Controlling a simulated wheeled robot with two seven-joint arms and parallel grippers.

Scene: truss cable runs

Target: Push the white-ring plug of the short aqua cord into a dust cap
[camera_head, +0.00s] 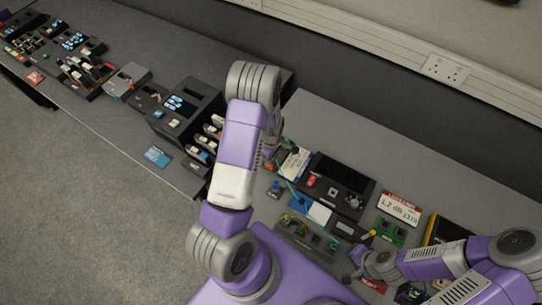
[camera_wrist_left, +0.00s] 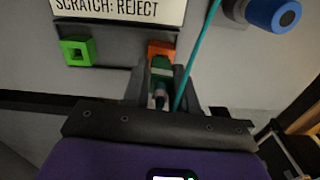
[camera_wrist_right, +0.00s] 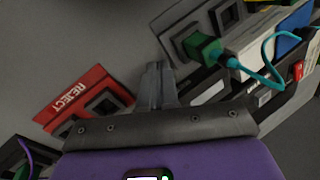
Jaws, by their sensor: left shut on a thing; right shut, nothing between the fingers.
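My left gripper (camera_wrist_left: 160,98) is shut on a small plug (camera_wrist_left: 161,70) with a green body and a pale band between the fingers. The plug's front end is at an orange dust cap (camera_wrist_left: 160,47); I cannot tell how deep it sits. The aqua cord (camera_wrist_left: 200,50) passes close to the right finger. A green dust cap (camera_wrist_left: 76,51) is to the left. In the head view my left arm mostly hides that gripper. My right gripper (camera_wrist_right: 155,72) is shut and empty. The right wrist view shows the aqua cord (camera_wrist_right: 250,72) at a green block (camera_wrist_right: 202,46).
A white label strip (camera_wrist_left: 118,8) lies behind the caps, with a blue round-ended part (camera_wrist_left: 272,12) to its right. A red REJECT tray (camera_wrist_right: 82,100) lies left of my right gripper. A dark device (camera_head: 338,185) and a white-and-red label card (camera_head: 399,208) crowd the bench.

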